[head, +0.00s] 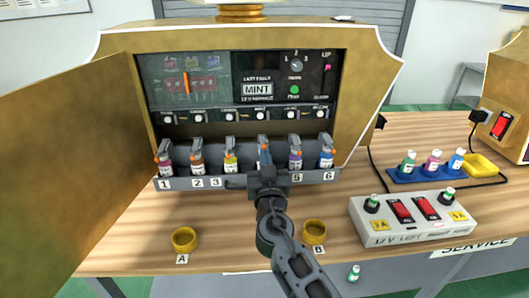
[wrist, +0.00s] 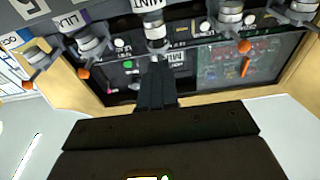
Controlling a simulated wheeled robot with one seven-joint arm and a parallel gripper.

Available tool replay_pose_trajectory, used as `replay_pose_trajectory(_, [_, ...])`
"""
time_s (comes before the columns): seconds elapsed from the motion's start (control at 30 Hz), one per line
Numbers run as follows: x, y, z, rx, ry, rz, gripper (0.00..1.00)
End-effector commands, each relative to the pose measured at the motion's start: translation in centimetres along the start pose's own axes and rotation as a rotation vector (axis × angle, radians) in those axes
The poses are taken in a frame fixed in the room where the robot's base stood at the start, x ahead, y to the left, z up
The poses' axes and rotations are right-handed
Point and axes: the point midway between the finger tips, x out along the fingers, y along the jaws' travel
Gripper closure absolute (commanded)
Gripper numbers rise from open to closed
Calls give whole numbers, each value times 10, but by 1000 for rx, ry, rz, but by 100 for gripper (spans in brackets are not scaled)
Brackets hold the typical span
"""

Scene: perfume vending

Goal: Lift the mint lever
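The dispenser shows a row of small bottles under grey levers, several with orange tips. The mint bottle (head: 264,157) is fourth in the row, between the ones marked 3 and 5. Its MINT label (wrist: 149,4) shows upside down in the wrist view.
An open gold door (head: 65,150) stands at the left. A display panel (head: 257,90) reads MINT. Yellow rings A (head: 184,239) and B (head: 315,232) lie on the wooden table. A white switch box (head: 415,217) and a blue bottle tray (head: 425,173) are at the right.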

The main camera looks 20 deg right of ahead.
Motion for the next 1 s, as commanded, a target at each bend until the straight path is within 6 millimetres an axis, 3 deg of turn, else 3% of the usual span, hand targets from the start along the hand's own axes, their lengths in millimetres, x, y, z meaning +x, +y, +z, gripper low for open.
replay_pose_trajectory(1.0, [6,0,-19,-1,0,0,100])
